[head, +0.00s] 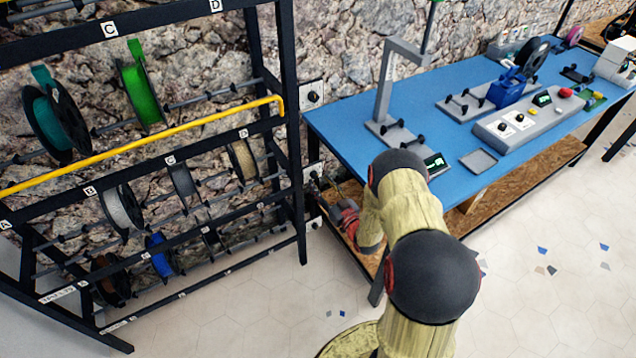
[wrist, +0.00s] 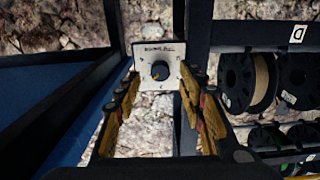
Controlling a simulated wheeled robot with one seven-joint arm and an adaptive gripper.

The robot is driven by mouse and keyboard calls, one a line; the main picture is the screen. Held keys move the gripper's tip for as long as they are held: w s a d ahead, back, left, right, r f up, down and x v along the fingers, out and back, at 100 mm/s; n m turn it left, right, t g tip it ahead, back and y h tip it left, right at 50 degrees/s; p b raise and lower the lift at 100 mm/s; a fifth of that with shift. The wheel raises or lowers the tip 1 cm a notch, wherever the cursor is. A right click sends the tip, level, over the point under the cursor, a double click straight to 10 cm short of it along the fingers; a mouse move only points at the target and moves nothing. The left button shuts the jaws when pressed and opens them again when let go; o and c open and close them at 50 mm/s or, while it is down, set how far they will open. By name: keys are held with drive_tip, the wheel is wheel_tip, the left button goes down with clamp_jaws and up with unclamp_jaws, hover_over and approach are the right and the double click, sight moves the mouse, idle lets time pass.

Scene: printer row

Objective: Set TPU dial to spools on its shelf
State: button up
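A white dial plate (wrist: 145,53) with a dark round knob (wrist: 160,71) is in the middle of the wrist view; its lettering and setting are too small to read surely. My gripper (wrist: 160,92) is open, its fingers on either side of the knob and apart from it. In the head view my gripper (head: 345,218) is low between the rack and the table. Two dial plates are on the wall by the rack, an upper one (head: 313,95) and a lower one (head: 313,172), the lower one nearer my gripper. The rack's bottom shelf label (head: 55,292) seems to read TPU.
The bottom shelf holds a brown spool (head: 110,280), a blue spool (head: 160,255) and perhaps a dark one. Higher shelves hold grey (head: 121,207), tan (head: 243,160), teal (head: 55,122) and green (head: 142,90) spools. The blue table (head: 345,130) and rack post (head: 288,130) flank my gripper.

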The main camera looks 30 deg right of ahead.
sight(314, 175)
drive_tip(key=shift+w+b, duration=0.35)
drive_tip(key=shift+w, duration=1.05)
drive_tip(key=shift+c, duration=0.8)
clamp_jaws()
